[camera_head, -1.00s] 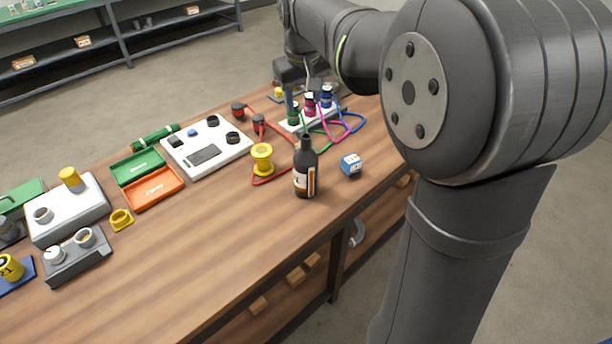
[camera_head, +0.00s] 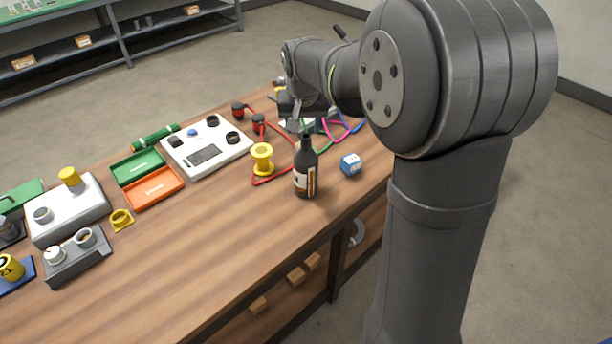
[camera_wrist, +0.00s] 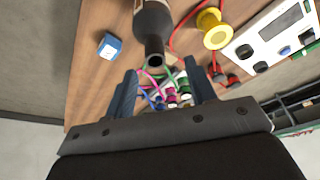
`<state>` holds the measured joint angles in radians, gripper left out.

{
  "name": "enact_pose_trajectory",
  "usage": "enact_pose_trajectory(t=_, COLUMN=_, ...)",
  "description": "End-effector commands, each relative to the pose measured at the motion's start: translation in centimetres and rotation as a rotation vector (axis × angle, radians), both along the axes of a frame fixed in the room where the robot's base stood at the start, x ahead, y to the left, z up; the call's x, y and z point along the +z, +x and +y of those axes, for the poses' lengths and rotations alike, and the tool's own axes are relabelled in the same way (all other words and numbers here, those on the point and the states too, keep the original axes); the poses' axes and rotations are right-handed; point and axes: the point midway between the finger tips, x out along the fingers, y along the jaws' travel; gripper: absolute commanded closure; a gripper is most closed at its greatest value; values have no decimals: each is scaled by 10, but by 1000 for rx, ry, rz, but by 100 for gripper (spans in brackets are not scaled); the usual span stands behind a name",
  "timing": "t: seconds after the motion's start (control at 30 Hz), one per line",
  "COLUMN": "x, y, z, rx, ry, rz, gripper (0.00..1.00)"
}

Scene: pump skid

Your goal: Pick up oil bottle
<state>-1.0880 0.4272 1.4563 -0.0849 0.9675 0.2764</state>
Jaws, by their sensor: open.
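The dark oil bottle (camera_head: 306,170) with a white and orange label stands upright on the wooden bench near its front edge. In the wrist view the bottle (camera_wrist: 152,22) shows at the top, its open neck pointing toward my gripper (camera_wrist: 163,88). The two fingers are apart, and the neck end shows just beyond and between the fingertips. No contact is visible. In the head view my gripper (camera_head: 295,118) is partly hidden by my arm, behind the bottle.
A blue-and-white cube (camera_head: 351,164) stands right of the bottle and a yellow spool (camera_head: 262,159) left of it. Red leads (camera_head: 275,178) curve around the spool. A white meter box (camera_head: 206,147) and an orange tray (camera_head: 153,189) lie further left.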

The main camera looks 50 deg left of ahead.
Motion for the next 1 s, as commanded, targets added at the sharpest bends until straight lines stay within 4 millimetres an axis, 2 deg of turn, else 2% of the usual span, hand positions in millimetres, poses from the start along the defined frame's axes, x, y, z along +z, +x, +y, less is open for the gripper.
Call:
enact_pose_trajectory(t=0.1, x=-11, y=2, z=2, rx=0, ry=-2, rz=1, gripper=49)
enact_pose_trajectory(t=0.27, x=-17, y=5, z=3, rx=0, ry=-1, rz=1, gripper=49)
enact_pose_trajectory(t=0.6, x=-59, y=19, z=10, rx=0, ry=-2, rz=1, gripper=49)
enact_pose_trajectory(t=0.83, x=-61, y=20, z=11, rx=1, ry=0, rz=0, gripper=49)
enact_pose_trajectory(t=0.87, x=-61, y=19, z=11, rx=1, ry=0, rz=0, gripper=53)
enact_pose_trajectory(t=1.0, x=-61, y=19, z=10, rx=1, ry=0, rz=0, gripper=80)
